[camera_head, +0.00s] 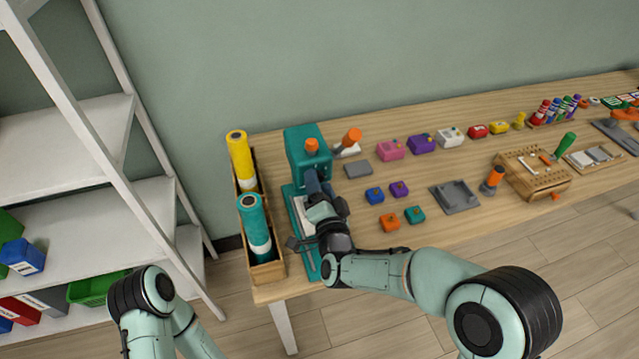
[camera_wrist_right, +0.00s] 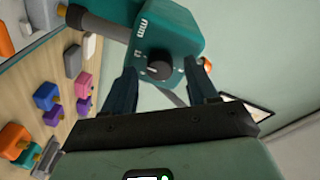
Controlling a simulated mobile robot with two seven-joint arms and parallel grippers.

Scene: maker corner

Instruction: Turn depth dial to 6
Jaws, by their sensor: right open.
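I cannot read which number the dial points to. My right gripper (camera_head: 316,186) is at the front of the machine. In the wrist view its open fingers (camera_wrist_right: 162,84) lie to the left and right of the dial, with nothing between them that I can see gripped. The dial is hidden in the head view.
A wooden box (camera_head: 267,270) with a yellow roll (camera_head: 240,160) and a teal roll (camera_head: 254,225) stands left of the machine. Several coloured blocks and a grey tray (camera_head: 455,197) lie to the right. White shelves (camera_head: 70,140) stand at far left.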

